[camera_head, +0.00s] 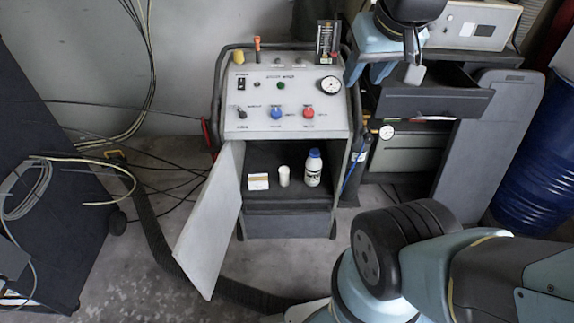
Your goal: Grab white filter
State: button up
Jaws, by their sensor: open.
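A small white cylinder (284,176), which looks like the white filter, stands upright on the dark shelf (275,194) of a grey cabinet. A small white box (258,182) is to its left, and a white bottle with a blue cap (313,168) is to its right. The three are apart. My gripper (385,76) is at the top right, partly cut off by the picture's edge. It looks open and empty, above and to the right of the cabinet, well away from the cylinder.
The cabinet door (210,222) stands open to the left. The control panel (292,103) with knobs and a gauge is above the shelf. An open dark drawer (435,101) is at the right. A blue barrel (538,150) stands far right. Hoses lie on the floor.

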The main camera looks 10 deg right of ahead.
aim_at(285, 171)
jog(key=u, duration=1.2)
jog(key=i, duration=0.1)
jog(key=z, duration=2.8)
jog(key=k, duration=1.9)
jog(key=u, duration=1.25)
jog(key=i, duration=1.05)
